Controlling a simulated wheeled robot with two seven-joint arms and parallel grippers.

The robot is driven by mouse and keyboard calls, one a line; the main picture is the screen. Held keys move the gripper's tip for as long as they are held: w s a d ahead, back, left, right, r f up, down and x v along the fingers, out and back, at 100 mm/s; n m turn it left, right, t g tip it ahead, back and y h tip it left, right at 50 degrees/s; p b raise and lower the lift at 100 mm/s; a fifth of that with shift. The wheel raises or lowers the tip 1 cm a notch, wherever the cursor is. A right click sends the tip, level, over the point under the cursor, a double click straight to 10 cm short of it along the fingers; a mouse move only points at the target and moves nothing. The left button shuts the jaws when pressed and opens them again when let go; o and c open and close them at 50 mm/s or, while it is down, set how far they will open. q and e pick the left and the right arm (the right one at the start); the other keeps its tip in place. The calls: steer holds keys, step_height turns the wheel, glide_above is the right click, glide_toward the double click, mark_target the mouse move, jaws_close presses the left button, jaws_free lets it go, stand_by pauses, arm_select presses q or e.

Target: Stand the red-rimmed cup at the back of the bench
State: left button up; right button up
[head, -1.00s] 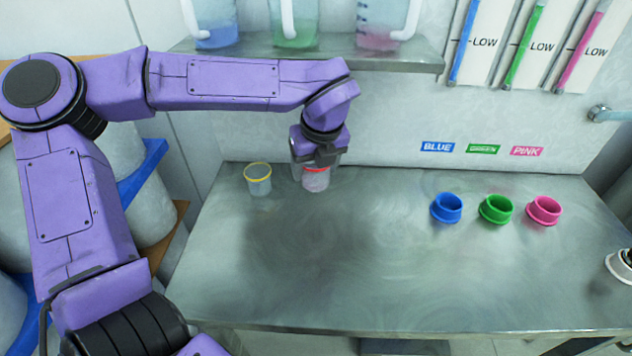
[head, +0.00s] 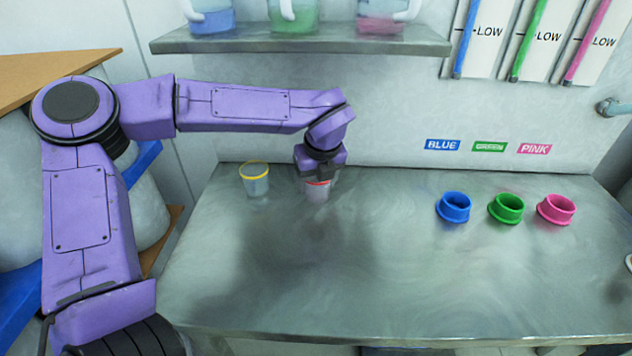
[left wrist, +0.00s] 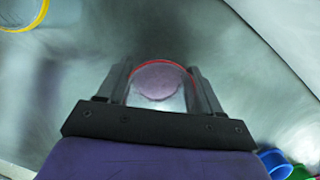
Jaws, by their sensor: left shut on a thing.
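The red-rimmed cup (head: 317,191) is clear with pinkish contents and is at the back of the bench (head: 300,270), left of its middle. My left gripper (head: 318,178) is above it with its fingers at the rim. In the left wrist view the red-rimmed cup (left wrist: 158,82) sits between the two fingers of my left gripper (left wrist: 160,90), which is shut on it. The cup looks upright. Whether its base touches the bench is hard to tell. My right gripper is not in view.
A yellow-rimmed cup (head: 255,180) stands close by on the left. A shelf (head: 300,42) with containers hangs above the back. The front of the bench is clear.

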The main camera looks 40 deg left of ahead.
arm_select(q)
steer(key=shift+f, duration=0.15)
steer(key=o, duration=1)
steer(key=shift+o, duration=0.2)
steer(key=shift+r, duration=0.45)
steer(key=v, duration=0.4)
steer(key=shift+w, duration=0.1)
steer(key=s+d+b, duration=0.1)
steer(key=s+d, duration=0.1)
steer(key=d, duration=0.1)
steer(key=s+d+b, duration=0.1)
steer(key=s+d, duration=0.4)
steer(key=d, duration=0.2)
steer(key=shift+s+r+b, duration=0.25)
steer(key=shift+b, duration=0.15)
